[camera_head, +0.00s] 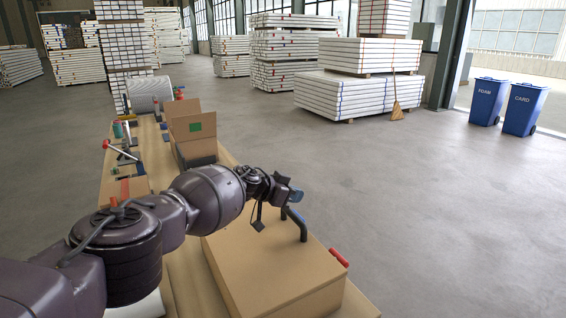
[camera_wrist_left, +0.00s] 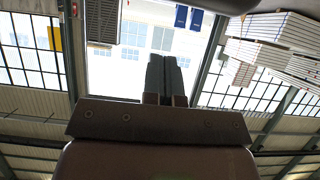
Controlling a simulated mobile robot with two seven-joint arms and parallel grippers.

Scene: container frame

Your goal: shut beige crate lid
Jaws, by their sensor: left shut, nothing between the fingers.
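The beige crate (camera_head: 318,303) stands on the near end of the wooden table. Its flat lid (camera_head: 255,265) lies across the top, with a dark bent handle (camera_head: 300,228) near the far right part. The lid looks down on the crate, but I cannot tell whether it is fully seated. My left gripper (camera_head: 294,192) is shut and empty, above the far edge of the lid beside the handle. Its closed fingers (camera_wrist_left: 167,78) also show in the left wrist view, which faces the windows and no crate. My left arm hides the lid's far left part. My right gripper is not in view.
A red cylindrical piece (camera_head: 338,257) sits at the crate's right edge. An open cardboard box (camera_head: 190,125) and several tools stand farther along the table (camera_head: 112,190). Blue bins (camera_head: 524,108) and board stacks (camera_head: 358,92) stand far off. The floor right of the table is clear.

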